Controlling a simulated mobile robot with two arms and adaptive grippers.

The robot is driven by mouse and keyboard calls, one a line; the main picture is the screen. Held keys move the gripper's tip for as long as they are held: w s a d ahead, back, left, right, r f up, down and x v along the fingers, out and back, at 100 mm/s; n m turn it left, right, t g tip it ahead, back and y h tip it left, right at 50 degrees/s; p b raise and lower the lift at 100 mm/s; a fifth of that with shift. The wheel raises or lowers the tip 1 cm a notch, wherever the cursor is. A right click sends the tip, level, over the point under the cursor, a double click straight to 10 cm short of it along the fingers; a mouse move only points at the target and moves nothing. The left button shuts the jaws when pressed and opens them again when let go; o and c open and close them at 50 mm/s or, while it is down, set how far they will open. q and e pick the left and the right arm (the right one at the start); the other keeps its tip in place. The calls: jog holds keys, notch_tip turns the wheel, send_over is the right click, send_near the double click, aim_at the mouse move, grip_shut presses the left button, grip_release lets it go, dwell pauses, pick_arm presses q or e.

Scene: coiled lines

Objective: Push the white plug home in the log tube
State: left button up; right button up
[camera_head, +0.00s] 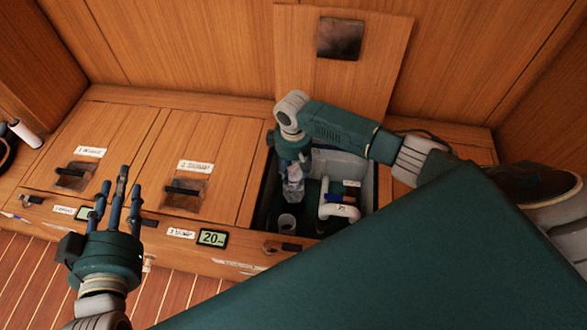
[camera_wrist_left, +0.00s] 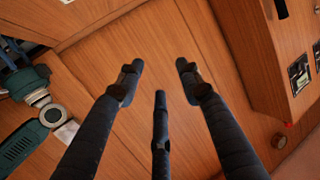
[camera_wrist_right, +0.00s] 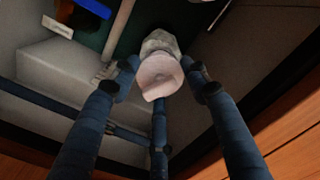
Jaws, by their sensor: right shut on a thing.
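My right gripper (camera_head: 293,172) reaches down into the open locker and is shut on a pale object (camera_head: 293,191). In the right wrist view, this object shows a pinkish-white rounded face (camera_wrist_right: 159,76) and a grey, faceted part (camera_wrist_right: 160,42) beyond it. It may be the white plug; I cannot tell for sure. A short pale tube (camera_head: 287,222), possibly the log tube, stands in the locker just below the gripper. Whether the object touches it is unclear. My left gripper (camera_head: 119,190) is open and empty above the front of the lockers; its spread fingers also show in the left wrist view (camera_wrist_left: 160,80).
A white bent pipe (camera_head: 338,211) with a blue part (camera_head: 337,198) stands right of the tube. The wooden locker rim surrounds the opening. A removed lid (camera_head: 342,75) leans against the back wall. Closed lids (camera_head: 205,150) lie left, and a display reading 20 (camera_head: 212,238) is on the front.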

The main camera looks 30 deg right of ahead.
pick_arm(q)
jog(key=shift+w+d+r+t, duration=0.1)
jog(key=shift+r+t, duration=0.15)
jog(key=shift+r, duration=0.2)
jog(key=shift+w+d+r+t, duration=0.1)
jog(key=shift+r+t, duration=0.15)
jog(key=shift+r, duration=0.15)
pick_arm(e)
jog(key=shift+f, duration=0.4)
pick_arm(q)
jog(key=shift+r, duration=0.1)
jog(key=shift+w+r, duration=0.1)
jog(key=shift+r, duration=0.2)
pick_arm(e)
jog(key=shift+f, duration=0.15)
pick_arm(q)
jog(key=shift+r+t, duration=0.15)
jog(key=shift+t, duration=0.15)
jog(key=shift+w+d+r+t+b, duration=0.15)
jog(key=shift+r+t+b, duration=0.2)
jog(key=shift+r, duration=0.4)
pick_arm(e)
jog(key=shift+f, duration=0.35)
pick_arm(q)
jog(key=shift+r, duration=0.3)
pick_arm(e)
jog(key=shift+f, duration=0.1)
pick_arm(q)
jog(key=shift+d+r, duration=0.1)
